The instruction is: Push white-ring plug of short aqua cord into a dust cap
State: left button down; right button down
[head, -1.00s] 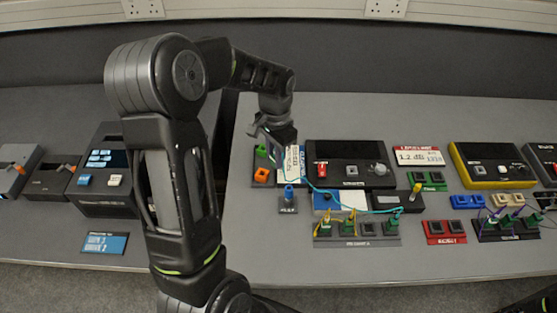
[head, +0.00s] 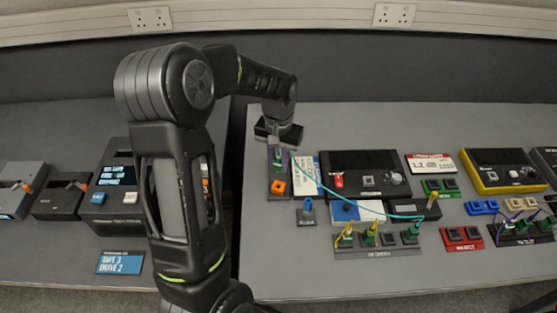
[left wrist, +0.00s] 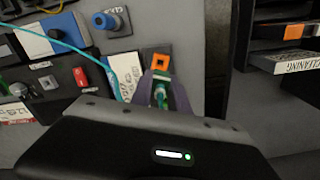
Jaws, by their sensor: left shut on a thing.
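My left gripper (head: 279,160) is shut on the green plug of the aqua cord, over the far end of a small dark dust-cap board at the bench's left edge. In the left wrist view the plug (left wrist: 160,96) stands between the purple fingers (left wrist: 160,88). The aqua cord (head: 368,208) runs right from the plug. My right gripper is out of view.
A white card (head: 305,175) and a black box with a red switch (head: 365,172) lie to the right. A strip of plugs (head: 378,250) is nearer. A gap separates the left bench.

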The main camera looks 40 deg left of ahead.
pick_arm(q)
jog(key=shift+f+b, duration=2.05)
jog(key=shift+f, duration=0.9)
jog(key=shift+f+b, duration=0.75)
jog(key=shift+f, duration=0.05)
dwell(1.1)
jog(key=c, duration=1.2)
grip_release()
jog(key=shift+r, duration=0.1)
jog(key=shift+r+p, duration=1.8)
jog(key=shift+r, duration=0.65)
